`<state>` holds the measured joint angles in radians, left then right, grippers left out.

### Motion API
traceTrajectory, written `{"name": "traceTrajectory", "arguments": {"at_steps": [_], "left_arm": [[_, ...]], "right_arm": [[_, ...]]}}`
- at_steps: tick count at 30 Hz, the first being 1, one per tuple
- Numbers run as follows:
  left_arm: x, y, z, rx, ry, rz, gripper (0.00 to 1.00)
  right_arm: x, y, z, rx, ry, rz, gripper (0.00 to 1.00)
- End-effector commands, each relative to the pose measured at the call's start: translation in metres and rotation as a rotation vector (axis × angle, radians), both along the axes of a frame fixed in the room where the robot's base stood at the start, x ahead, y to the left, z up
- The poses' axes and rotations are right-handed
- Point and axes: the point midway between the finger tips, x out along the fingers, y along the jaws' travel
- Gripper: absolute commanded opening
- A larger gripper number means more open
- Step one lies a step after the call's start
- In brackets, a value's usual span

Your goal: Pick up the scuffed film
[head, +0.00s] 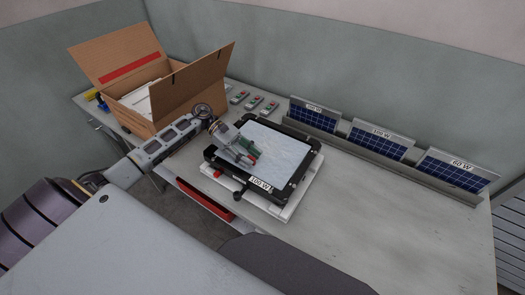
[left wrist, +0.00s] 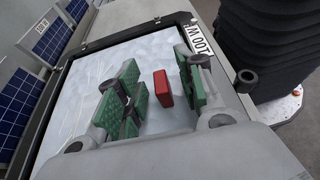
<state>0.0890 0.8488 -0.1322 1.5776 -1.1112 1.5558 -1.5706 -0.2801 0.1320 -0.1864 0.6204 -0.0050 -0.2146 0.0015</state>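The scuffed film (head: 283,146) is a pale, streaked sheet covering the face of a black-framed floodlight housing (head: 294,180) labelled 100 W. It also fills much of the left wrist view (left wrist: 82,88). A small red tab (left wrist: 163,88) stands at the film near the 100 W edge. My left gripper (head: 250,155) is over the film's near left part. In the left wrist view its green-padded fingers (left wrist: 158,90) are open on either side of the tab, with gaps showing. The tab is mostly hidden by the fingers in the head view. My right gripper is not seen.
The housing lies on a white stand (head: 283,213) on the grey table (head: 380,220). An open cardboard box (head: 128,108) stands at the back left. Several small green-and-red items (head: 254,103) lie behind. A rack (head: 415,172) holds solar panels at right; the table before it is clear.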

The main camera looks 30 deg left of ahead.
Motion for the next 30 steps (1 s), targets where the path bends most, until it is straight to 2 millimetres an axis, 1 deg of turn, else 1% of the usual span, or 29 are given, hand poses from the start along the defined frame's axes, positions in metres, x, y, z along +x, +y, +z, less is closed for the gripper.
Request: {"name": "traceTrajectory", "arguments": {"at_steps": [4, 5, 13, 25, 30], "left_arm": [[0.0001, 0.0001, 0.0002, 0.000, 0.000, 0.000, 0.38], [0.0001, 0.0001, 0.0002, 0.000, 0.000, 0.000, 0.35], [0.0001, 0.0002, 0.0003, 0.000, 0.000, 0.000, 0.00], [0.0002, 0.0003, 0.0015, 0.000, -0.001, 0.000, 0.00], [0.0003, 0.0003, 0.0088, 0.001, -0.002, -0.001, 0.00]], "right_arm": [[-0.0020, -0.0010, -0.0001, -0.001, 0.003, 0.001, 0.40], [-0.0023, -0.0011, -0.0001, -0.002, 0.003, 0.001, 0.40], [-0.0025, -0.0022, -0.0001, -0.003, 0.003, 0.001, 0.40], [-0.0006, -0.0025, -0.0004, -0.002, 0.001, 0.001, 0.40], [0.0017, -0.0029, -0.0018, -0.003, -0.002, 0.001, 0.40]]}}
